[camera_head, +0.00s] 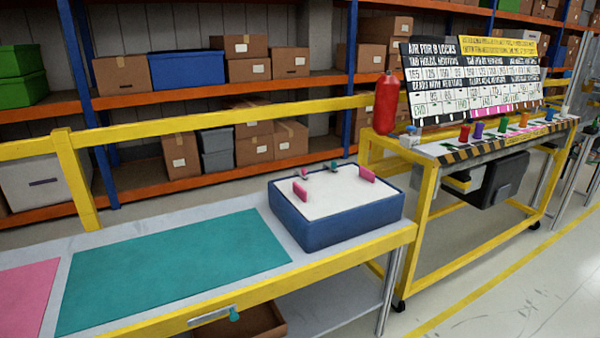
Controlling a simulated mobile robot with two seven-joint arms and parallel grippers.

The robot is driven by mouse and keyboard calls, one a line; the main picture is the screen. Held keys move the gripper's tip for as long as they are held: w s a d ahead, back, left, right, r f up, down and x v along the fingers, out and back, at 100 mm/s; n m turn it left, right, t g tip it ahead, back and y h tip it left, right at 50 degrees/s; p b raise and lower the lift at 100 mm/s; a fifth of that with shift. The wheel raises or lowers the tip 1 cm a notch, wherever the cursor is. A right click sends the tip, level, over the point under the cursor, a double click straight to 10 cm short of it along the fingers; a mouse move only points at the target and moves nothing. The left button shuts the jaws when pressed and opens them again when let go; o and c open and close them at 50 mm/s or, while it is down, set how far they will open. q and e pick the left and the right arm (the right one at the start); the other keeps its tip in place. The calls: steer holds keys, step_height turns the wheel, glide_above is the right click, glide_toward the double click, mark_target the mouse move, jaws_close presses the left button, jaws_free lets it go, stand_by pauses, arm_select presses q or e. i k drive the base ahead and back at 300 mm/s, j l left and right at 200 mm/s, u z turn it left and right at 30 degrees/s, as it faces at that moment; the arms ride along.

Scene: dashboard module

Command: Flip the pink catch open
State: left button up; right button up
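A blue box-shaped module (345,224) with a white top (325,198) stands at the right end of the workbench. Small pink parts stand up from its top: one at the front left (300,191), one at the right (367,174) and a smaller one at the back left (304,173). I cannot tell which of them is the catch, or whether it is open. A small teal part (331,164) is at the back edge of the top. Neither of my grippers is in view.
A flat teal mat (170,270) and a pink mat (25,295) lie on the bench, left of the module, with nothing on them. A yellow-framed cart (425,205) with a red bottle (386,104) stands to the right. Shelves with boxes (187,65) are behind a yellow rail.

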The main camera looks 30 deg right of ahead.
mark_target(304, 170)
steer(key=l+u, duration=0.15)
steer(key=u, duration=0.35)
steer(key=l+u, duration=0.25)
steer(key=l, duration=0.2)
steer(key=k+l+u, duration=0.1)
steer(key=l+u, duration=0.15)
steer(key=l, duration=0.15)
steer(key=k+l, duration=0.1)
steer(key=l, duration=0.35)
steer(key=k+l+u, duration=0.1)
steer(key=l, duration=0.35)
steer(key=k+l+u, duration=0.1)
steer(key=l, duration=0.35)
steer(key=k+l, duration=0.1)
steer(key=l, duration=0.35)
